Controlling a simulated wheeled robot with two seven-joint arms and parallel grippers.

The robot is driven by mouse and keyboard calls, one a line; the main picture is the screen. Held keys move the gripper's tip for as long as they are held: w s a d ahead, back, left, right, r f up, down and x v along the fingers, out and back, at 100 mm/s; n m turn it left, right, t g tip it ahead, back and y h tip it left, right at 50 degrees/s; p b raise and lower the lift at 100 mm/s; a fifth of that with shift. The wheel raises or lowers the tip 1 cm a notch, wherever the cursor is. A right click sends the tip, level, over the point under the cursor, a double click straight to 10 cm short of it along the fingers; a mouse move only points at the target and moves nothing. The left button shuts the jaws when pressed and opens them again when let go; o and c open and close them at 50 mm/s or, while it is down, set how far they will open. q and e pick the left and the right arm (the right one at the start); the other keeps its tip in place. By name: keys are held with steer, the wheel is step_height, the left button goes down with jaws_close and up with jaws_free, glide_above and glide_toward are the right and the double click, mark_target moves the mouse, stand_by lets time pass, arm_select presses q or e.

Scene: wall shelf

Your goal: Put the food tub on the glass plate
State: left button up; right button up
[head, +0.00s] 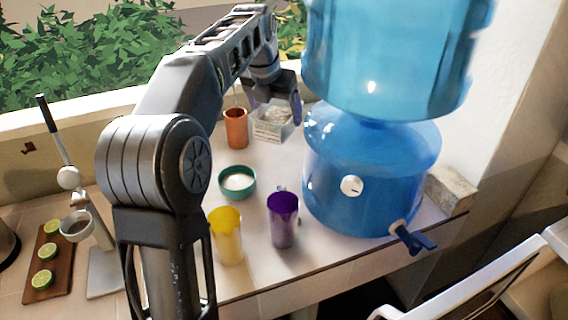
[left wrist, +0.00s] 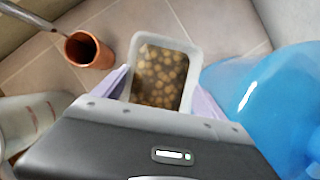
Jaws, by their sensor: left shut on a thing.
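The food tub (head: 268,130) is a clear whitish box at the back of the counter, beside the copper cup. In the left wrist view the food tub (left wrist: 193,62) shows from above, with round brown pieces inside. Whether the tub touches the counter is hard to tell. I cannot make out a glass plate in either view. My right gripper is not in view.
A large blue water dispenser (head: 335,160) stands close to the tub's right. A copper cup (head: 237,129) is at its left. A teal bowl (head: 237,183), yellow cup (head: 228,240) and purple cup (head: 283,222) stand nearer. A press and limes on a board (head: 62,234) are left.

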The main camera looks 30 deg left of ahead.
mark_target(272, 125)
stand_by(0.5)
arm_select(q)
steer(key=shift+f, duration=3.1)
steer(key=shift+f+p, duration=0.35)
steer(key=shift+f, duration=1.55)
steer(key=o, duration=1.6)
steer(key=shift+f, duration=0.1)
steer(key=v, duration=0.9)
steer(key=shift+w, duration=0.1)
steer(key=shift+b+v, duration=0.8)
steer(key=shift+v, duration=0.85)
